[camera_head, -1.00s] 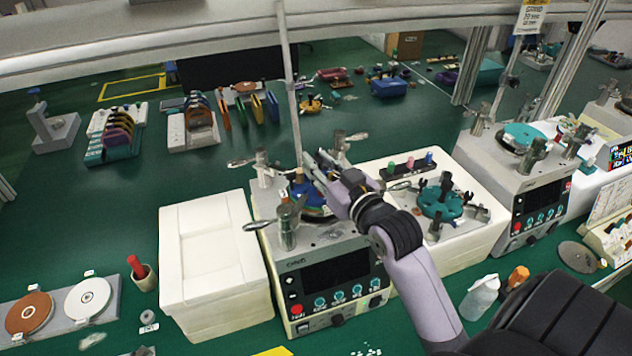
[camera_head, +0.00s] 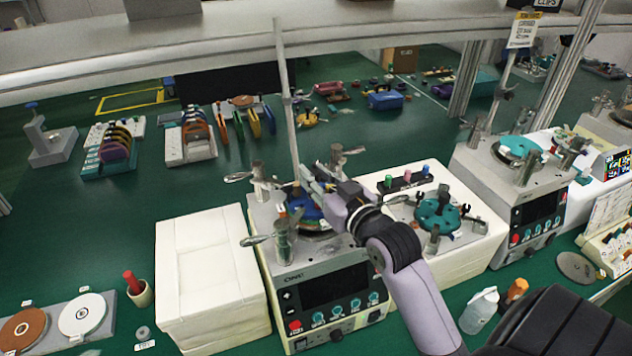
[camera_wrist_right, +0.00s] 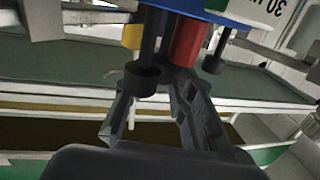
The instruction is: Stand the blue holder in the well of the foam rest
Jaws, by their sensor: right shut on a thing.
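The blue holder (camera_head: 306,209) is a round blue disc with upright posts, over the round plate of the nearest lapping machine. My right gripper (camera_head: 318,187) reaches it from the right and partly hides it. In the right wrist view, the gripper (camera_wrist_right: 170,80) is shut on the holder's red post (camera_wrist_right: 187,42), with the blue disc (camera_wrist_right: 205,12) at the top edge. Whether the disc touches the plate is hard to tell. A white foam block (camera_head: 174,285), with a shallow outlined recess on top, stands left of the machine; nothing is in it. My left gripper is out of view.
Metal posts with handles (camera_head: 284,243) and a tall rod (camera_head: 290,120) stand close around the holder. Another white block (camera_head: 468,238) right of the machine bears a teal holder (camera_head: 438,213) and a dark peg rack (camera_head: 404,182). A red-handled tool (camera_head: 131,282) stands in a cup at left.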

